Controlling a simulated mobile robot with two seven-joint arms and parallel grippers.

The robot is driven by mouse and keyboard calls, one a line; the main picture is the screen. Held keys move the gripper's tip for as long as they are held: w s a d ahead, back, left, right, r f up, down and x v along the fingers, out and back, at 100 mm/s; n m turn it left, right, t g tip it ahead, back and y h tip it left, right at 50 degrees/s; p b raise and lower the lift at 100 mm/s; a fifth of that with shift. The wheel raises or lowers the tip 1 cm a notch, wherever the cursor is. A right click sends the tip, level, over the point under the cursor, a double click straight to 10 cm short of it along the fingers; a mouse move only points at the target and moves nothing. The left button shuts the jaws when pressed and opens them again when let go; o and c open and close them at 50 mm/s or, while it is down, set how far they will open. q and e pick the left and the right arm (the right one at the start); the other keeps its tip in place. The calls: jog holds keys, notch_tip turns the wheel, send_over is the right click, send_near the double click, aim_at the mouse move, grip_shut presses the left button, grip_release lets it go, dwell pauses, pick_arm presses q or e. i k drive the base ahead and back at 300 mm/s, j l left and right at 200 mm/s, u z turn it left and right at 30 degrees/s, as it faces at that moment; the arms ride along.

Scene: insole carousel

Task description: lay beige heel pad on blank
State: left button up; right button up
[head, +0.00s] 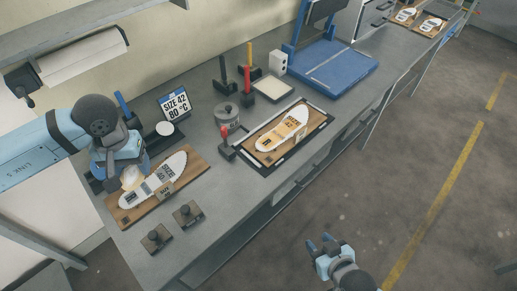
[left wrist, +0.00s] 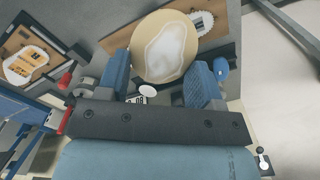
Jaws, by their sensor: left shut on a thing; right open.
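My left gripper (head: 128,172) is shut on the beige heel pad (head: 132,180), over the heel end of a white insole blank (head: 168,170) on a wooden board (head: 196,166). In the left wrist view the pad (left wrist: 140,64) is a beige oval with a pale patch, between the blue fingers of the gripper (left wrist: 162,80). Part of the blank (left wrist: 203,22) shows beyond it. The pad hides the blank's heel, so I cannot tell whether they touch. My right gripper (head: 326,249) is open and empty, off the bench over the floor.
A second board holds another insole (head: 282,129) to the right. Two dark knobbed blocks (head: 156,238) stand in front of the near board. A size sign (head: 176,104), a grey pot (head: 227,115), upright tools and a blue press (head: 330,72) stand farther back.

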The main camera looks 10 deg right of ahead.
aim_at(268, 141)
jog(key=k+z, duration=0.3)
jog(key=k+l+z, duration=0.1)
jog(key=z, duration=0.2)
jog(key=j+z, duration=0.2)
jog(key=z, duration=1.15)
jog(key=k+j, duration=0.1)
jog(key=j, duration=0.2)
jog(key=k+j, duration=0.1)
jog(key=j, duration=0.2)
